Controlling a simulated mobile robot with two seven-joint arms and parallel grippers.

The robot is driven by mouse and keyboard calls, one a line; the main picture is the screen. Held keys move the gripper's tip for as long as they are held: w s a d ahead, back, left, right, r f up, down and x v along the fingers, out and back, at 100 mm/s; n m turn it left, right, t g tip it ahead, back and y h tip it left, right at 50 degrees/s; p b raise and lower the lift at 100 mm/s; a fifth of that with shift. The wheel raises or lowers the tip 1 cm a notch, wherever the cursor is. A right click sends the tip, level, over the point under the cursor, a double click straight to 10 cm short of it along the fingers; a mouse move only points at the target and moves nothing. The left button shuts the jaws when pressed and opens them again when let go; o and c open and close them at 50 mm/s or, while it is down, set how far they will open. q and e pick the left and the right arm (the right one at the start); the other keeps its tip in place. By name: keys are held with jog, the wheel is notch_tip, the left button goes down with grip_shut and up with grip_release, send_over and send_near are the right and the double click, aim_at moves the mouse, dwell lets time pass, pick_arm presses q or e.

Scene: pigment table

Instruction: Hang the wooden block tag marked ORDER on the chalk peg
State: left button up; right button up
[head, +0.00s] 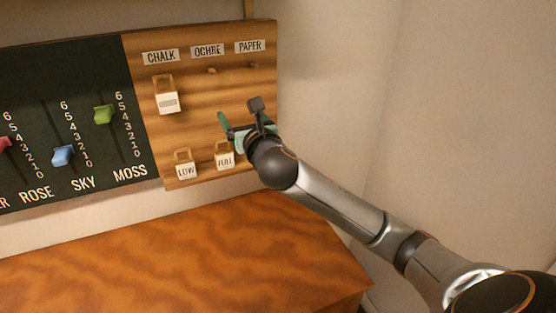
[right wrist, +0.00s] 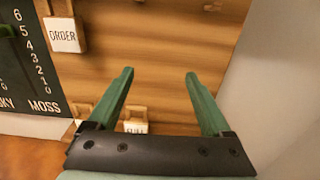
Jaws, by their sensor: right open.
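The ORDER tag (head: 167,102), a pale block with a wooden loop, hangs below the CHALK label (head: 160,56) on the wooden board. Its word reads clearly in the right wrist view (right wrist: 64,35). The loop's top is where the chalk peg would be; I cannot make out the peg itself. My right gripper (head: 238,124) is open and empty, to the right of and below the tag, apart from it. Its two green fingers (right wrist: 159,74) point at the bare board in the right wrist view. My left gripper is not in view.
The OCHRE peg (head: 211,70) and PAPER peg (head: 253,65) are bare. The LOW tag (head: 186,171) and FULL tag (head: 225,161) hang low on the board, close to my right gripper. A dark slider panel (head: 85,85) adjoins at left. The wooden tabletop (head: 190,255) is clear.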

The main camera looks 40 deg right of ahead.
jog(key=w+d+f, duration=0.1)
jog(key=d+f, duration=0.1)
jog(key=w+d+f, duration=0.1)
jog(key=d+f, duration=0.2)
jog(key=w+d+f, duration=0.2)
jog(key=f, duration=0.1)
jog(key=shift+d+b, duration=0.35)
jog(key=shift+b, duration=0.05)
jog(key=shift+a+f, duration=0.1)
jog(key=shift+f, duration=0.85)
jog(key=f+b+v, duration=0.1)
jog(key=v, duration=0.8)
jog(key=shift+s+a+f, duration=0.1)
jog(key=shift+s, duration=0.05)
